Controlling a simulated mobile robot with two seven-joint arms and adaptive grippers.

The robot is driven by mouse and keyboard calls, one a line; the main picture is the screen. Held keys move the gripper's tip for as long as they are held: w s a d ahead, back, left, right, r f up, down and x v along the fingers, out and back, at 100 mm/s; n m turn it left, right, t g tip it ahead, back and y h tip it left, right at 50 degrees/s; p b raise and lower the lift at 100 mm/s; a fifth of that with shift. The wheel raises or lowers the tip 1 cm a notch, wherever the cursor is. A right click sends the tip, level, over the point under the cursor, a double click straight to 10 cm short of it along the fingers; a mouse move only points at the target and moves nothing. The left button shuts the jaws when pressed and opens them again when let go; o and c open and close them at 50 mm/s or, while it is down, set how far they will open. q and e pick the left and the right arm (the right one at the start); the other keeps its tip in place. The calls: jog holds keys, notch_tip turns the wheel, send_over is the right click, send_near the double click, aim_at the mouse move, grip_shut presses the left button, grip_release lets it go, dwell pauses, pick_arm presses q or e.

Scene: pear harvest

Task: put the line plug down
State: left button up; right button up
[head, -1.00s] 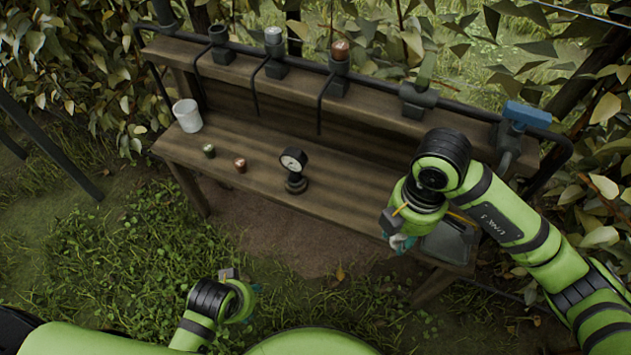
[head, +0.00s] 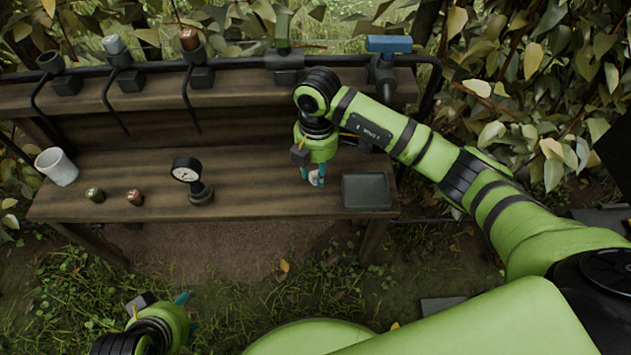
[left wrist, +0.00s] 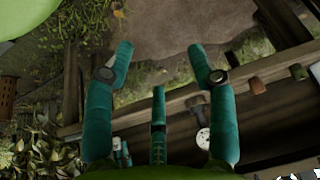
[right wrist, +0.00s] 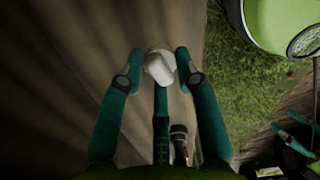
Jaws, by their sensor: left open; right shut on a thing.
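The line plug (right wrist: 160,66) is a small pale grey-white piece between my right fingers, and it also shows in the head view (head: 316,178). My right gripper (head: 312,172) is shut on it, pointing down over the wooden bench (head: 255,190), just left of the dark tray (head: 366,192). I cannot tell whether the plug touches the wood. My left gripper (head: 190,311) is open and empty, low in front of the bench; its spread teal fingers show in the left wrist view (left wrist: 160,62).
A white cup (head: 57,167), a green cap (head: 95,194), a copper cap (head: 135,197) and a gauge (head: 189,178) stand on the bench's left half. A pipe with several fittings and a blue-handled valve (head: 388,46) runs behind. Bare wood lies between gauge and right gripper.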

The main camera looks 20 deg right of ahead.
aim_at(316, 177)
notch_tip(316, 177, down, 4)
jog(key=shift+r+b, duration=0.1)
jog(key=shift+b, duration=0.5)
pick_arm(q)
jog(key=w+d+r+t+h, duration=0.1)
jog(key=w+d+r+t, duration=0.1)
jog(key=w+r+t, duration=0.2)
jog(key=w, duration=0.2)
jog(key=shift+w+d+r, duration=0.15)
jog(key=shift+w+d, duration=0.15)
jog(key=shift+d, duration=0.05)
pick_arm(e)
jog(key=shift+c, duration=0.4)
jog(key=shift+f, duration=0.2)
jog(key=o, duration=0.9)
jog(key=shift+c, duration=0.2)
pick_arm(q)
jog(key=shift+w+d+r+m+t, duration=0.1)
jog(key=shift+w+r+m+t, duration=0.1)
jog(key=shift+m+t, duration=0.1)
